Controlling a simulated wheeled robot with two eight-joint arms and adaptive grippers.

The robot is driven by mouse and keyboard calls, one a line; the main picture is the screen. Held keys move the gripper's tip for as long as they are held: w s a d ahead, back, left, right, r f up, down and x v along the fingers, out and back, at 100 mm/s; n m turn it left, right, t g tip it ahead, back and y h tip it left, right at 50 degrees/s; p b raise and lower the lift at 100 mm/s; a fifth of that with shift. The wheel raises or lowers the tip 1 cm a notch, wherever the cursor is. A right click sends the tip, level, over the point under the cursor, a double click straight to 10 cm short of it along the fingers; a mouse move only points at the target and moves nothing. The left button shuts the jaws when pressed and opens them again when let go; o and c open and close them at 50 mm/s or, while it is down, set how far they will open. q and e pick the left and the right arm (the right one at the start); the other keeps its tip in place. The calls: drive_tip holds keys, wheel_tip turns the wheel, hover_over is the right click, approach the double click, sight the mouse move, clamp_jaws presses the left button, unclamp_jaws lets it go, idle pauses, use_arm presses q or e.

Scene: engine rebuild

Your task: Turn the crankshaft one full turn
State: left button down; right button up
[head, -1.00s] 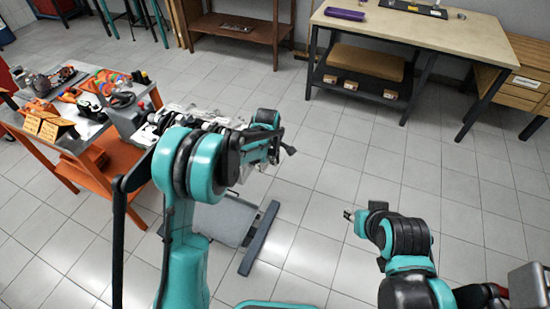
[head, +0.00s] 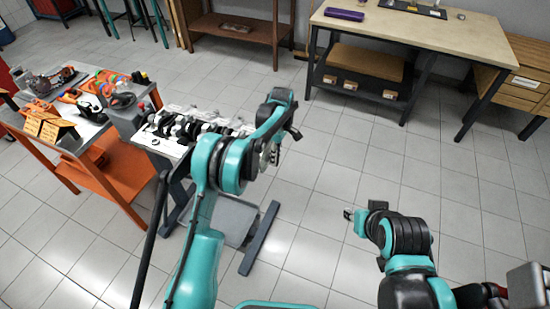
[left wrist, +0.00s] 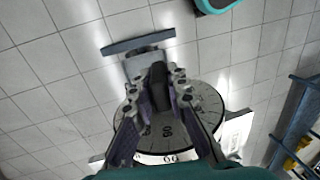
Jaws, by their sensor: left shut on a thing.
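The engine block (head: 160,148) stands at the left in the head view, with the dark crankshaft (head: 188,128) lying along its top. A round degree disc (left wrist: 207,107) with printed marks sits at its near end; in the head view it is mostly hidden behind my left arm. In the left wrist view my left gripper (left wrist: 158,85) is shut on a dark crank handle (left wrist: 157,92) in front of the disc.
An orange cart (head: 115,185) with tools and parts stands left of the engine. The engine stand's foot (head: 260,238) reaches out on the floor. A workbench (head: 415,28) and a brown shelf (head: 235,28) stand at the back. The floor at centre right is clear.

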use_arm(q)
drive_tip(key=shift+w+g, duration=0.1)
drive_tip(key=shift+g, duration=0.7)
drive_tip(key=c, duration=1.5)
unclamp_jaws()
drive_tip(key=v, duration=0.7)
drive_tip(key=shift+d, duration=0.2)
drive_tip(key=shift+w+r, duration=0.1)
drive_tip(key=shift+r, duration=0.05)
